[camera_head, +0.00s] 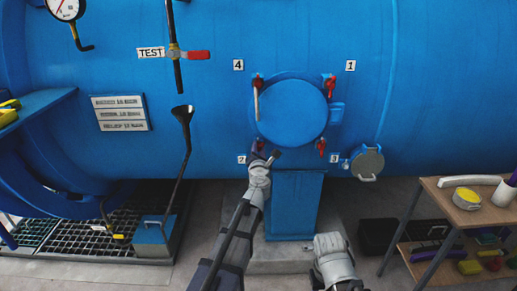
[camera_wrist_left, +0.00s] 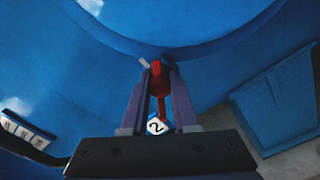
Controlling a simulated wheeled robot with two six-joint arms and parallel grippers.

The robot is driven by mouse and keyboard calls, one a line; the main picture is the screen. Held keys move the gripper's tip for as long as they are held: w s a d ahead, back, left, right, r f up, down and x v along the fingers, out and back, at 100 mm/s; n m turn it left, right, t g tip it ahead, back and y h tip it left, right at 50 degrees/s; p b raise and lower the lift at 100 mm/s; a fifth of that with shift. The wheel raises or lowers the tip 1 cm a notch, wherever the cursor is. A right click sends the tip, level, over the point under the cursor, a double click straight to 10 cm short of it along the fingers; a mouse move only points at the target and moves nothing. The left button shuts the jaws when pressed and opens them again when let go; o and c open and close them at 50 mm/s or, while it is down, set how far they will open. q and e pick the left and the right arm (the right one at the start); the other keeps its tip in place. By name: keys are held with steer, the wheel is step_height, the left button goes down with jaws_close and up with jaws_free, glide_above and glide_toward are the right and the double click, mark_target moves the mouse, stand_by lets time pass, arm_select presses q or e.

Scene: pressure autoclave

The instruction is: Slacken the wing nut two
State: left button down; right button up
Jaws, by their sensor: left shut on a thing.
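The round blue door (camera_head: 291,112) on the vessel has red wing nuts around its rim, beside number labels. Wing nut two (camera_head: 257,146) is at the lower left, beside its label (camera_head: 241,159). My left gripper (camera_head: 263,157) reaches it from below and partly covers it. In the left wrist view, the red wing nut (camera_wrist_left: 157,75) stands between the two fingers (camera_wrist_left: 157,90), which are shut on it. The label "2" (camera_wrist_left: 156,125) shows between the finger bases.
Wing nut three (camera_head: 321,147) is at the lower right, near a round hatch (camera_head: 368,162). Wing nuts four (camera_head: 257,81) and one (camera_head: 330,82) are above. A blue pedestal (camera_head: 294,205) stands below the door. A wooden table (camera_head: 440,202) is at right.

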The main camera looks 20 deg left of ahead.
arm_select(q)
steer(key=shift+n, duration=0.5)
steer(key=c, duration=0.7)
jaws_free()
steer(key=shift+s, duration=0.15)
steer(key=v, duration=0.7)
steer(key=shift+s+d, duration=0.15)
steer(key=shift+s, duration=0.15)
